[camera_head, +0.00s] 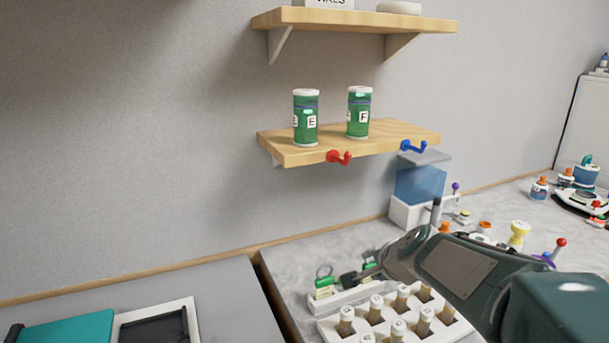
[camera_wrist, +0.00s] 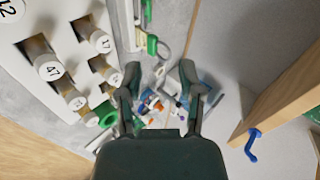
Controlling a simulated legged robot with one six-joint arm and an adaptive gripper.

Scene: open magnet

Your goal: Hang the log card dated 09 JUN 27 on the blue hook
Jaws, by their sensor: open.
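Two small cards with green tops and rings stand in a white holder (camera_head: 340,300) on the grey counter. The left card (camera_head: 324,284) shows clearly; the other card (camera_head: 370,268) is partly behind my gripper. One green-topped card (camera_wrist: 152,45) also shows in the wrist view. I cannot read a date on either. My gripper (camera_head: 362,276) is open and empty beside the cards; its two fingers (camera_wrist: 158,78) are spread in the wrist view. The blue hook (camera_head: 413,146) is on the front edge of the lower wooden shelf, and shows in the wrist view (camera_wrist: 252,143).
A red hook (camera_head: 338,157) is left of the blue one. Green jars E (camera_head: 306,118) and F (camera_head: 359,112) stand on the lower shelf (camera_head: 300,155). A white rack of numbered vials (camera_head: 330,328) is near my gripper. A blue clear-sided box (camera_head: 420,186) stands below the blue hook.

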